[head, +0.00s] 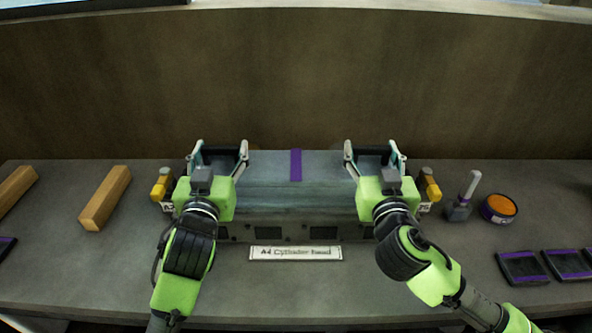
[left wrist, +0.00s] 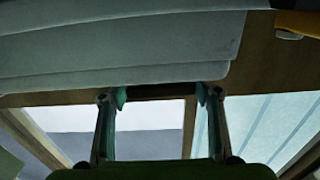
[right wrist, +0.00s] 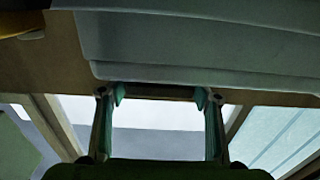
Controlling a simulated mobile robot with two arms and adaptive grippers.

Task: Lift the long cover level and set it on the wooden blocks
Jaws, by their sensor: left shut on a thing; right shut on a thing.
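The long cover (head: 268,168) is grey-blue with a purple stripe across its middle. It lies level over the cylinder head (head: 290,232) at the centre of the bench; I cannot tell whether they touch. My left gripper (head: 217,152) is shut at the cover's left end, its fingers either side of a dark bar. My right gripper (head: 374,152) is shut the same way at the right end. The cover's underside edge shows in the left wrist view (left wrist: 130,55) and right wrist view (right wrist: 190,45). Two wooden blocks (head: 107,197) (head: 16,186) lie on the bench at the left.
Yellow fittings flank the head at left (head: 161,185) and right (head: 429,187). A brush pot (head: 459,208), an orange-topped tin (head: 499,208) and dark purple-edged trays (head: 523,267) occupy the right. A label plate (head: 296,253) is in front. A brown wall (head: 300,80) rises behind.

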